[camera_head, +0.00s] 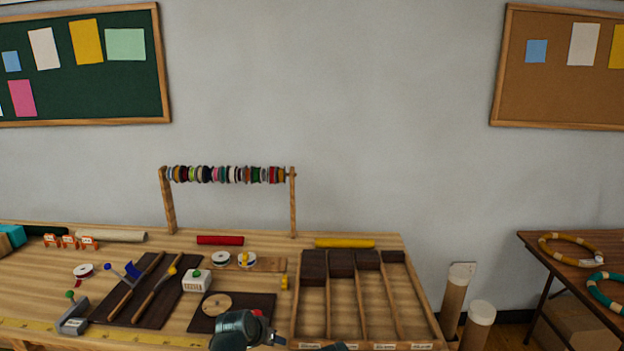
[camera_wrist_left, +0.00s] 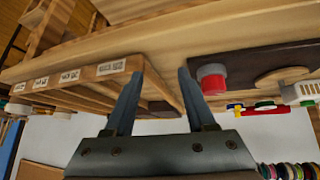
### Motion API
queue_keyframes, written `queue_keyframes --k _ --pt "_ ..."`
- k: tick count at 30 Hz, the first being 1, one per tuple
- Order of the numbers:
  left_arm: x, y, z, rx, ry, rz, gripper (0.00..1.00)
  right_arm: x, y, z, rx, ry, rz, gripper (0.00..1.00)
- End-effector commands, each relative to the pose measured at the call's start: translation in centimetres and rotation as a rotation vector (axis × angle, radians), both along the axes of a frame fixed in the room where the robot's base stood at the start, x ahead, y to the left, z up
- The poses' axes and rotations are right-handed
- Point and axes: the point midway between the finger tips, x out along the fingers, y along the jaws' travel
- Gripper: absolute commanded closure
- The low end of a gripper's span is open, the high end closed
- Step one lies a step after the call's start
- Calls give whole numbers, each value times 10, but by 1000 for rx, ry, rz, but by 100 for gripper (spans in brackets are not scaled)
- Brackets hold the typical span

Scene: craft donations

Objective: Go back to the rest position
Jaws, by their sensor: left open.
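My left arm (camera_head: 240,330) shows at the bottom edge of the head view, in front of the workbench. Its gripper (camera_wrist_left: 155,85) is open in the left wrist view, with nothing between the two fingers. The wrist view is upside down. I see no item in the fingers' grip. My right gripper is not recognisable in either view.
The divided wooden tray (camera_head: 436,335) sits at the bench's right end. A dark mat (camera_head: 262,303) with a wooden disc (camera_head: 217,304) lies beside it. A spool rack (camera_head: 168,205) stands at the back. A side table (camera_head: 545,252) with rings is at right; tall tubes (camera_head: 455,295) stand between.

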Motion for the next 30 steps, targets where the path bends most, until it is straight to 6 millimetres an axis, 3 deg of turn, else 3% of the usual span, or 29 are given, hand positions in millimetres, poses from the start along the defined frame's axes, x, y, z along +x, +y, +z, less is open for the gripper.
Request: queue_keyframes --k 1,3,6,9,12,17,30 --pt "-31 -20 3 27 85 -34 44 0 0 14 0 0 0 0" --pt "-73 -38 -1 81 216 -62 44 0 0 25 0 0 0 0" --pt "-129 -50 -2 174 384 -74 44 0 0 37 0 0 0 0" --pt "-172 -52 1 260 506 -63 44 0 0 45 0 0 0 0" --pt "-198 -50 5 324 580 -46 44 0 0 50 0 0 0 0" --pt "-214 -48 7 367 626 -30 44 0 0 51 0 0 0 0" --pt "-214 -48 7 367 629 -29 44 0 0 50 0 0 0 0"
